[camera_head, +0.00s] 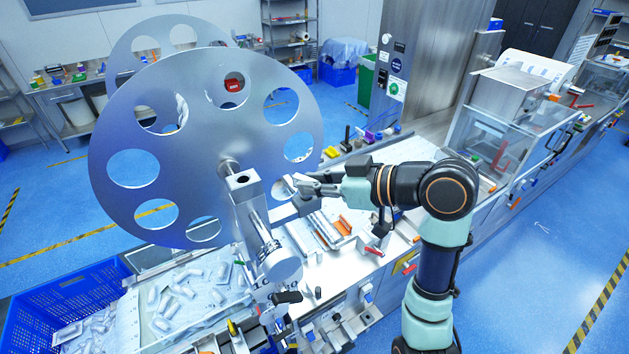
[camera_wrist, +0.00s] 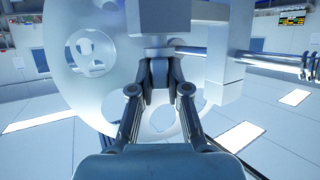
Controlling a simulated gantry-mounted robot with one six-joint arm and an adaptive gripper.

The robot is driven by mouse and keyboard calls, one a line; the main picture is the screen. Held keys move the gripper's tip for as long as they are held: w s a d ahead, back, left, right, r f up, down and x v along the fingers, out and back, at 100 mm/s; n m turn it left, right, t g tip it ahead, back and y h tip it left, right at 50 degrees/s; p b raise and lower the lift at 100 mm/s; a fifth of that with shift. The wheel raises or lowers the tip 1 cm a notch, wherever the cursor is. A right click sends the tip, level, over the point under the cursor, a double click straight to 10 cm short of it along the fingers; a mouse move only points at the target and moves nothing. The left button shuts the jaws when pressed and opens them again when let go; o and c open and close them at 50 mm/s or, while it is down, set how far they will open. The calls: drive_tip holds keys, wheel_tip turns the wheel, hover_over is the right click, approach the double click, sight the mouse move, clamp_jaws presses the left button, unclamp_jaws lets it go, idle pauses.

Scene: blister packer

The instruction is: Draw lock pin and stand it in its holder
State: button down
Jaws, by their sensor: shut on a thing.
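The large grey reel (camera_head: 205,150) with round holes stands on its shaft and bracket (camera_head: 243,183) at the left of the head view. My gripper (camera_head: 293,184) is at the reel's lower right edge. In the wrist view my gripper (camera_wrist: 158,76) has its fingertips close together just under a pale block (camera_wrist: 165,16). The fingers are shut on a small rounded piece at the block's underside, which I take as the lock pin (camera_wrist: 157,52). Most of the pin is hidden by the fingers and block. I cannot make out the pin's holder with certainty.
A pale bar (camera_wrist: 265,60) runs to the right of the fingers in the wrist view. Below the reel are a tray of clear pieces (camera_head: 235,299) and a blue crate (camera_head: 52,297). The machine bed (camera_head: 335,268) carries orange and red parts. Open floor lies at right.

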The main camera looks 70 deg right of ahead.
drive_tip(key=shift+f+b, duration=0.3)
drive_tip(key=shift+f, duration=0.3)
drive_tip(key=c, duration=1.1)
unclamp_jaws()
drive_tip(key=shift+r, duration=0.1)
drive_tip(key=shift+o, duration=0.2)
drive_tip(key=v, duration=1.2)
